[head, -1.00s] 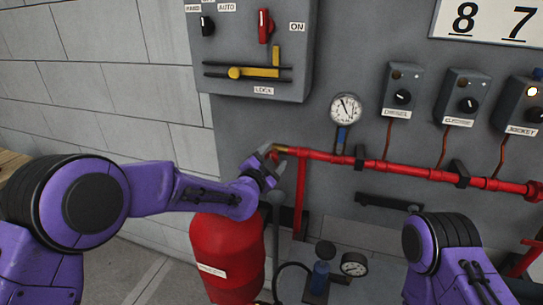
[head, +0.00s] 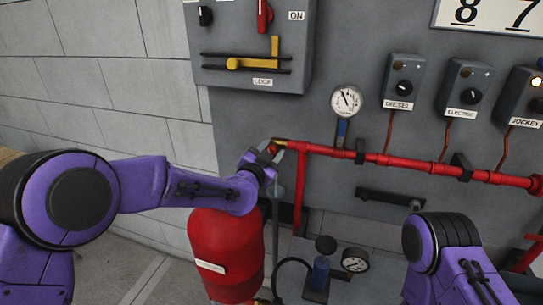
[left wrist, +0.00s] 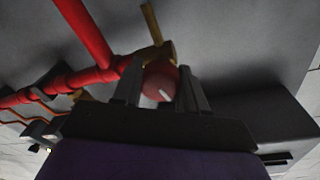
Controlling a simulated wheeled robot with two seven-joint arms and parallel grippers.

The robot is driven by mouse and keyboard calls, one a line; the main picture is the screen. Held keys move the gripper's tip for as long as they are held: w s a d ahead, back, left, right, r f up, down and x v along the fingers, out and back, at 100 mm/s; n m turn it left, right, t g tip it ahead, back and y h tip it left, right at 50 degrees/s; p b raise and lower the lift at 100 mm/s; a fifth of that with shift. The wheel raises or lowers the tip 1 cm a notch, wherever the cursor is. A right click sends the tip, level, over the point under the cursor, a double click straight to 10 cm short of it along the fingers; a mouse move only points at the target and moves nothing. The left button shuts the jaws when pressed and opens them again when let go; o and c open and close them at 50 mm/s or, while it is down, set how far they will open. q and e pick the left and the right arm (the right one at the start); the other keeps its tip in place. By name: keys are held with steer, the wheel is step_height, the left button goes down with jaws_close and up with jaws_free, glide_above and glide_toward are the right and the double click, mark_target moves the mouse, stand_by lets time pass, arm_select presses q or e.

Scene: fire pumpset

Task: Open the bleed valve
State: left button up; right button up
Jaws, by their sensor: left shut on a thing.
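The bleed valve is a round red knob (left wrist: 160,82) with a white pointer line, set on a brass fitting (left wrist: 157,50). In the head view the brass fitting (head: 279,143) is at the left end of the horizontal red pipe. My left gripper (head: 266,155) reaches it from the left. In the left wrist view its two dark fingers (left wrist: 160,88) are shut on the red knob from both sides. The fingers largely cover the knob in the head view. My right arm shows at the lower right, but its gripper is out of view.
The red pipe (head: 405,163) runs right along the grey panel. A pressure gauge (head: 346,101) stands above it. A red tank (head: 227,252) is below my left forearm. A lever box (head: 250,75) hangs above, and three control boxes are at right.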

arm_select(q)
steer(key=n+b, duration=0.1)
steer(key=n, duration=0.1)
steer(key=n+b, duration=0.1)
steer(key=n, duration=0.1)
steer(key=n+b, duration=0.1)
steer(key=n, duration=0.1)
steer(key=shift+f+n+t, duration=0.25)
steer(key=shift+n+t, duration=0.05)
steer(key=shift+n, duration=0.1)
steer(key=n+b, duration=0.1)
steer(key=n, duration=0.2)
steer(key=shift+n+y+b, duration=0.3)
steer(key=shift+n+b, duration=0.1)
steer(key=n+b, duration=0.1)
steer(key=n, duration=0.3)
steer(key=shift+t+y, duration=0.3)
steer(key=shift+t, duration=0.1)
steer(key=n+b, duration=0.2)
steer(key=n, duration=0.2)
steer(key=shift+a+f+y, duration=0.1)
steer(key=shift+y, duration=0.2)
steer(key=n+b, duration=0.1)
steer(key=n, duration=0.3)
steer(key=shift+y, duration=0.3)
steer(key=n+b, duration=0.2)
steer(key=n, duration=0.4)
steer(key=shift+y+b, duration=0.3)
steer(key=shift+y, duration=0.1)
steer(key=shift+n, duration=0.5)
